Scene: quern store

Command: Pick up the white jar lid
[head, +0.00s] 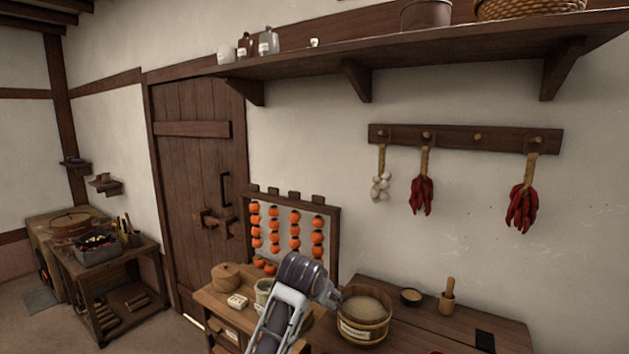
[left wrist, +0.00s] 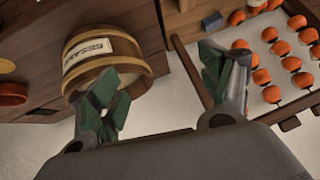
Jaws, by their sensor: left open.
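I cannot surely pick out a white jar lid in either view. A pale jar (head: 263,287) stands on the low table, partly hidden behind my left arm; I cannot tell whether it has a lid. A small white object (head: 314,42) sits on the high wall shelf, too small to identify. My left gripper (head: 331,297) is beside the wooden sesame tub (head: 363,326), which also shows in the left wrist view (left wrist: 88,62). In that view the left gripper's fingers (left wrist: 160,92) are spread with nothing between them. My right gripper is out of view.
A rack of hanging persimmons (head: 294,230) stands behind the low table. A small bowl (head: 411,297) and a mortar (head: 447,302) stand right of the tub.

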